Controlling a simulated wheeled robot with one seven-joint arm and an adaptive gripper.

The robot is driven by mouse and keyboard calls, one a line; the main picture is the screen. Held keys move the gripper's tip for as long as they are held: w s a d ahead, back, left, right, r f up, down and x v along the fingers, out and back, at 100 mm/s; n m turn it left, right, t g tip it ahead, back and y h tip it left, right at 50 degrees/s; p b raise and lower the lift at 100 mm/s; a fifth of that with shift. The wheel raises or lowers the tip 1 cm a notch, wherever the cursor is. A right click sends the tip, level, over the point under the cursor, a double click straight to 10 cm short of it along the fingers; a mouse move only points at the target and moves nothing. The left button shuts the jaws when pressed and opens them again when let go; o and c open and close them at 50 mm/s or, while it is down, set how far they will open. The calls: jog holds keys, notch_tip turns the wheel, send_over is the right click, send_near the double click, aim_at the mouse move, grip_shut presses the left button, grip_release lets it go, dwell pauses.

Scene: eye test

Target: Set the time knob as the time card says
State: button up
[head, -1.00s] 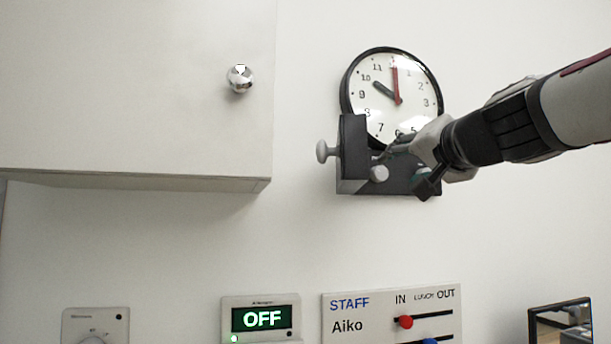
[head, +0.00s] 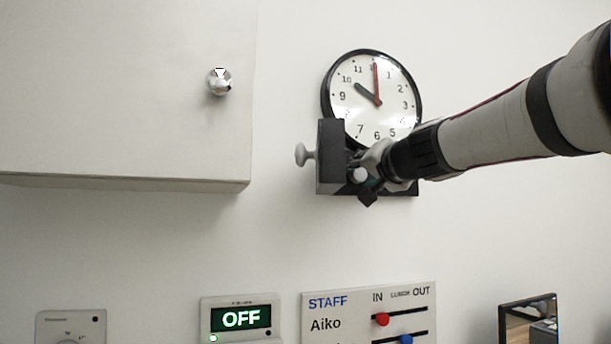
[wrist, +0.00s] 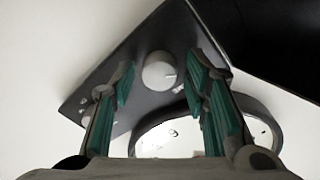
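The wall clock (head: 400,118) has a white face. Its dark hour hand is near 10 and its red hand near 12. Below it is a dark grey box (head: 329,160) with a round pale front knob (head: 357,174) and a pale side knob (head: 304,155) on its left. In the wrist view the front knob (wrist: 158,70) bears a small light mark and lies between my finger pads. My gripper (head: 366,181) is open at the box front, close to that knob; it also shows in the wrist view (wrist: 163,82). I see no contact. I see no time card.
A pale cabinet (head: 120,90) with a shiny knob (head: 219,82) juts out at left. Below are a dial plate (head: 70,325), an OFF display (head: 240,318), a STAFF board (head: 345,305) with sliders and a dark-framed panel (head: 527,320). The wall between is bare.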

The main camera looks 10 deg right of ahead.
grip_shut()
jog(key=shift+m, duration=0.3)
jog(key=shift+r+m+p, duration=0.15)
jog(key=shift+m+p, duration=0.9)
jog(key=shift+m, duration=1.75)
jog(key=shift+o, duration=2.2)
grip_release()
jog(key=shift+s, duration=0.1)
